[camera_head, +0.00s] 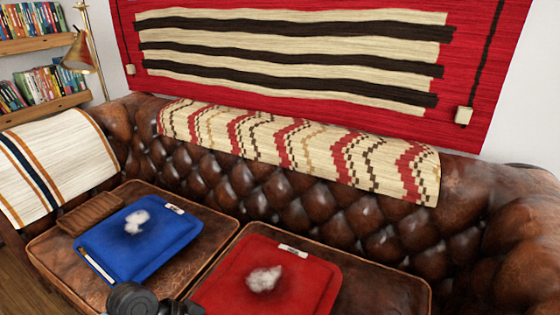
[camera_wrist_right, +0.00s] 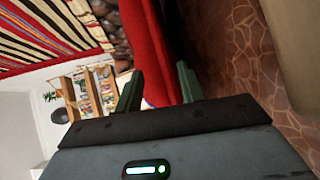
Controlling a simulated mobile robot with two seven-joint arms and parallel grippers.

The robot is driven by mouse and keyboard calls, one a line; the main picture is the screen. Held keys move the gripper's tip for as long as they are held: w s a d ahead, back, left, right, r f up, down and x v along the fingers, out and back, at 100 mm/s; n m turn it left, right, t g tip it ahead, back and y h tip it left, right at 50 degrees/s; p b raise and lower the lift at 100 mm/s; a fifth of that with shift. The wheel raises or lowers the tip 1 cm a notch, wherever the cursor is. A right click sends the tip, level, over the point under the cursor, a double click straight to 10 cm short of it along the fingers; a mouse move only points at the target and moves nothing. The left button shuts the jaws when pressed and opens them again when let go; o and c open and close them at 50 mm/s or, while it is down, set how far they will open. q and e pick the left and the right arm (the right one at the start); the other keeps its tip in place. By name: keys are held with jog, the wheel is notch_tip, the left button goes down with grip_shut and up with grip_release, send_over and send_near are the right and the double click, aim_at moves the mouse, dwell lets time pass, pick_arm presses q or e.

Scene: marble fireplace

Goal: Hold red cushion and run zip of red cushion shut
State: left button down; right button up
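The red cushion (camera_head: 318,284) lies on the right seat of the brown leather sofa, with a white tuft on a dark patch on its top and a pale tag at its back edge. Its front edge is cut off by the frame, and I cannot make out its zip. In the right wrist view a red surface, probably this cushion (camera_wrist_right: 150,45), stretches from the top down between the fingers. My right gripper (camera_wrist_right: 160,90) has its fingers apart; I cannot tell whether they touch the red. My left gripper is not identifiable in either view.
A blue cushion (camera_head: 108,245) with a similar tuft lies on the left seat, beside a small brown slatted tray (camera_head: 90,213). Dark parts of mine show at the bottom edge of the head view. A patterned throw (camera_head: 290,146) covers the backrest. Stone floor (camera_wrist_right: 245,60) shows in the wrist view.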

jog(key=v, duration=0.9)
